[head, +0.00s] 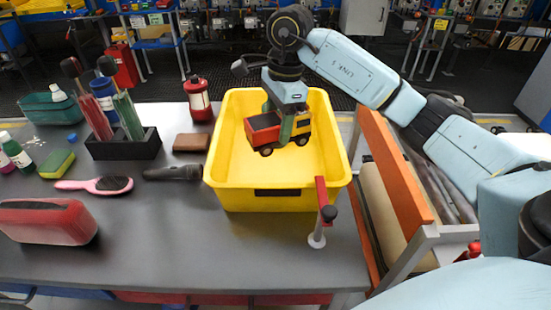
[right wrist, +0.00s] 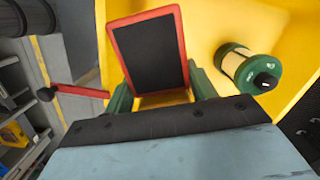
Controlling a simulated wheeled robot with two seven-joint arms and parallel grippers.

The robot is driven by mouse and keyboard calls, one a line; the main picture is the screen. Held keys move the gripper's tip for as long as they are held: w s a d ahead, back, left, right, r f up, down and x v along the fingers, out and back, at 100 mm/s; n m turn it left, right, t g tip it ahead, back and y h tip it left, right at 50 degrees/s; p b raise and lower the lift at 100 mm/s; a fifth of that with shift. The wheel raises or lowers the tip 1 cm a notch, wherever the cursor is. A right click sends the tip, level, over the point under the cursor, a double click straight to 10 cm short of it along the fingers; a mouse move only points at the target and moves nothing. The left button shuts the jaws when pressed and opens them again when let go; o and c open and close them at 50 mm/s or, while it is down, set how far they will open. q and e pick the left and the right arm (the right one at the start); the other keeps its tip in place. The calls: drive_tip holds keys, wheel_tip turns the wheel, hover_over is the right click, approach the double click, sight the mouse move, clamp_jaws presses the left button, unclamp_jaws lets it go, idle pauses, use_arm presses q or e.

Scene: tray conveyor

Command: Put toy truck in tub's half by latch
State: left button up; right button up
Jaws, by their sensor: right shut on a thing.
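The toy truck (head: 264,131) has a red bed, yellow cab and black wheels. My right gripper (head: 287,118) points down and is shut on it, over the back middle of the yellow tub (head: 262,201). Whether the wheels touch the tub floor I cannot tell. In the right wrist view the truck's bed (right wrist: 150,52) is between the green fingers (right wrist: 160,88). The latch (head: 322,195), a red bar with a black knob on a pale post, stands at the tub's front right corner; it also shows in the right wrist view (right wrist: 80,92). My left gripper is out of view.
A red canister (head: 198,100), brown block (head: 191,142) and dark microphone-like object (head: 173,174) are left of the tub. An orange-edged rack (head: 393,165) stands close on its right.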

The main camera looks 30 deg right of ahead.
sight(277, 136)
drive_tip(key=f, duration=0.1)
drive_tip(key=f+b, duration=0.1)
drive_tip(key=f, duration=0.1)
drive_tip(key=shift+w+f, duration=0.2)
drive_tip(key=shift+f, duration=0.4)
wheel_tip(277, 136, down, 9)
drive_tip(key=shift+b, duration=0.6)
drive_tip(key=shift+f, duration=0.3)
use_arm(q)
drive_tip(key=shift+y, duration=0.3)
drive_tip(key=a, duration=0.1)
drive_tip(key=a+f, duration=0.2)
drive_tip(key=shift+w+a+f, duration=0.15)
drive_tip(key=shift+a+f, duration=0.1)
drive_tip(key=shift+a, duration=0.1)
use_arm(e)
drive_tip(key=shift+f, duration=0.15)
drive_tip(key=o, duration=1.1)
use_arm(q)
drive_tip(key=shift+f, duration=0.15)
